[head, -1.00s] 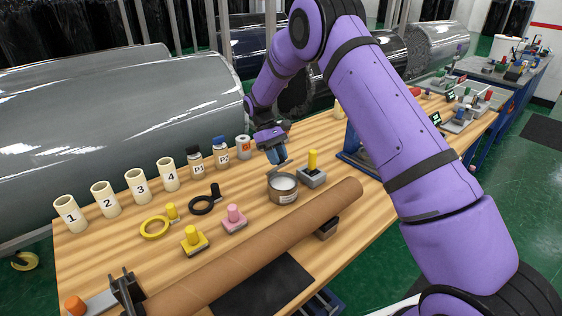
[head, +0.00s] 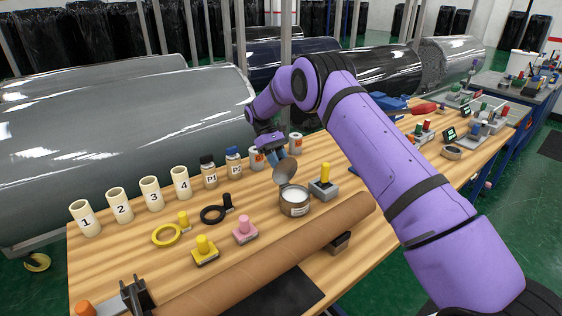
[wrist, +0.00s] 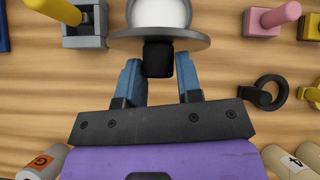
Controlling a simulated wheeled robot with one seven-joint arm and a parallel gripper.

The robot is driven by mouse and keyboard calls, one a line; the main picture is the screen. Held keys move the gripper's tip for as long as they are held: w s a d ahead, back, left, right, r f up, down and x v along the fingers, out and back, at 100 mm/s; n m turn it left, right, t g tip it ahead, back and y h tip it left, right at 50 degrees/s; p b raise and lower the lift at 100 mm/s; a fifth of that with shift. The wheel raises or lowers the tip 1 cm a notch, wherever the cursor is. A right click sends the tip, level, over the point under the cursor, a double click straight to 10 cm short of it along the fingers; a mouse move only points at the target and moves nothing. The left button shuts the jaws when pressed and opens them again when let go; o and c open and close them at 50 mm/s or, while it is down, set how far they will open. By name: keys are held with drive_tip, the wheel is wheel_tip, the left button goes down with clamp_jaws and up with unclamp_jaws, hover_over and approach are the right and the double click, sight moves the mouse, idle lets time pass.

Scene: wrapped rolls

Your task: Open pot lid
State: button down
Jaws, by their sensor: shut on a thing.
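The pot (head: 295,208) is a small round metal pot with a pale label and white contents, standing on the wooden bench. Its grey lid (head: 284,172) is tilted up steeply at the pot's back edge, so the mouth is uncovered. My gripper (head: 279,154) is behind the lid, its blue fingers at the lid's upper side. In the wrist view the black lid handle (wrist: 158,58) lies between the two blue fingers of my gripper (wrist: 160,75), shut on it. The white contents (wrist: 160,12) show beyond the lid's grey rim.
A grey block with a yellow peg (head: 324,184) stands close right of the pot. A pink block (head: 245,232) and a black ring (head: 213,214) are to its left. A long brown roll (head: 290,255) lies in front. Numbered tubes (head: 151,193) and bottles (head: 234,160) line the back.

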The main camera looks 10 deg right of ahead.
drive_tip(key=shift+w+d+f+g, duration=0.1)
drive_tip(key=shift+f+g, duration=0.2)
drive_tip(key=shift+f, duration=0.25)
drive_tip(key=c, duration=0.9)
unclamp_jaws()
drive_tip(key=shift+w+f, duration=0.1)
drive_tip(key=shift+o, duration=0.3)
drive_tip(key=shift+r, duration=0.6)
drive_tip(key=r, duration=0.2)
drive_tip(key=shift+s+r, duration=0.35)
drive_tip(key=shift+r, duration=0.05)
drive_tip(key=s+r, duration=0.1)
drive_tip(key=s, duration=1.4)
drive_tip(key=shift+s+d+r, duration=0.2)
drive_tip(key=shift+d, duration=0.15)
